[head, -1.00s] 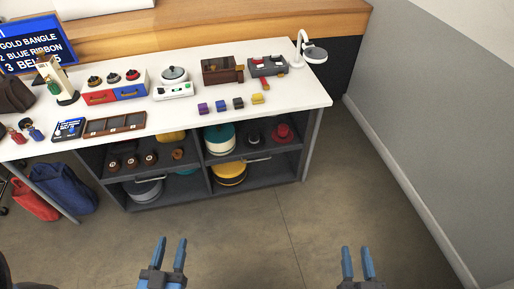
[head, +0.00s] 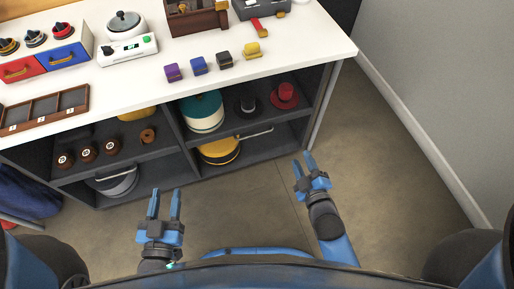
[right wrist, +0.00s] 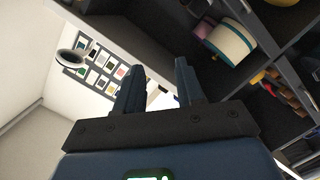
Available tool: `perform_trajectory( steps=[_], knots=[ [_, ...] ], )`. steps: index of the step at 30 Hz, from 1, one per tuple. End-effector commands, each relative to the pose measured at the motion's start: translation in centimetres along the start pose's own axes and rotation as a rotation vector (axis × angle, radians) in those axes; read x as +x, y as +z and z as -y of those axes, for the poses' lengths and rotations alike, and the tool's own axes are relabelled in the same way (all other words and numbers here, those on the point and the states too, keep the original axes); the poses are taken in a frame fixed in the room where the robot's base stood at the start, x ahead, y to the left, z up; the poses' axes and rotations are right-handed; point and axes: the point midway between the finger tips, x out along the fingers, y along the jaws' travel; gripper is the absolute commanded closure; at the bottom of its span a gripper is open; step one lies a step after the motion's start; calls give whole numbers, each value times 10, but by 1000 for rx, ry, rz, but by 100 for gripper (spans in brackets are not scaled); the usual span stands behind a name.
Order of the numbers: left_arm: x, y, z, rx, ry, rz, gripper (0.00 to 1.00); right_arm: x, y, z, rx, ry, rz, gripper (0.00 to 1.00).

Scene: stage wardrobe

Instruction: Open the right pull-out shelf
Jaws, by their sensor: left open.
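The right pull-out shelf (head: 268,116) is the dark upper board in the right bay under the white counter. It is pushed in and carries a teal and white round box (head: 203,112), a black hat (head: 247,107) and a red hat (head: 285,97). Its pale bar handle (head: 254,134) runs along the front. My right gripper (head: 304,162) is open and empty, to the right of and nearer than the handle, apart from it. Its two spread fingers also show in the right wrist view (right wrist: 157,78). My left gripper (head: 165,191) is open and empty, in front of the left bay.
The white counter (head: 290,45) above holds several small blocks, a scale (head: 128,48) and boxes. A yellow and black round box (head: 219,151) stands below the right shelf. A left shelf (head: 120,150) holds small brown items. The floor (head: 390,190) to the right is clear up to the grey wall.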

Motion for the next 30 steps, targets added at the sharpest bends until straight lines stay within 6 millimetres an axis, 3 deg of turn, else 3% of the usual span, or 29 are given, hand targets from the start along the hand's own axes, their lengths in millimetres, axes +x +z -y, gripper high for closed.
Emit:
perform_trajectory(
  steps=[1, 6, 12, 18, 30],
  knots=[
    [1, 35, 0, 0, 0, 0, 57, 20, 18, 30, -63, -11, -11, 62],
    [2, 88, 0, 0, 0, 0, 57, 73, 40, 86, -299, -53, -29, 62],
    [3, 138, 0, 0, 0, 0, 57, 123, 53, 137, -534, -86, -50, 62],
    [4, 164, 0, 0, 0, -1, 57, 152, 55, 165, -681, -103, -65, 62],
    [4, 181, 0, 0, 0, -1, 57, 190, 54, 176, -738, -107, -70, 62]
  ],
)
